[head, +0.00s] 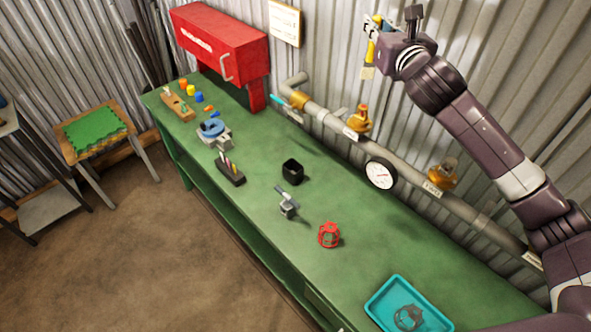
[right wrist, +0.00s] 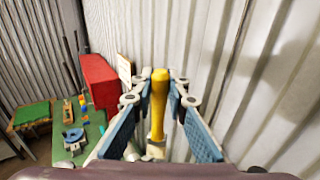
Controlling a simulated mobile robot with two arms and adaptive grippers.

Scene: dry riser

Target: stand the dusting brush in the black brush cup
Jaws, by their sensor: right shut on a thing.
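The dusting brush (head: 370,52) has a yellow handle and a pale lower end; it hangs roughly upright, high above the bench near the corrugated wall. My right gripper (head: 374,27) is shut on the brush. In the right wrist view the yellow brush handle (right wrist: 158,98) stands between the blue-padded fingers of my right gripper (right wrist: 156,85). The black brush cup (head: 292,171) stands open and empty-looking on the green bench, below and left of the gripper. The cup does not show in the right wrist view. My left gripper is not in view.
A pipe with brass valves (head: 358,121) and a gauge (head: 379,174) runs along the wall behind the green bench (head: 340,205). Near the cup are a small grey clamp (head: 288,205), a red cage (head: 329,235) and a dark tool holder (head: 230,175). A teal tray (head: 380,303) lies nearer.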

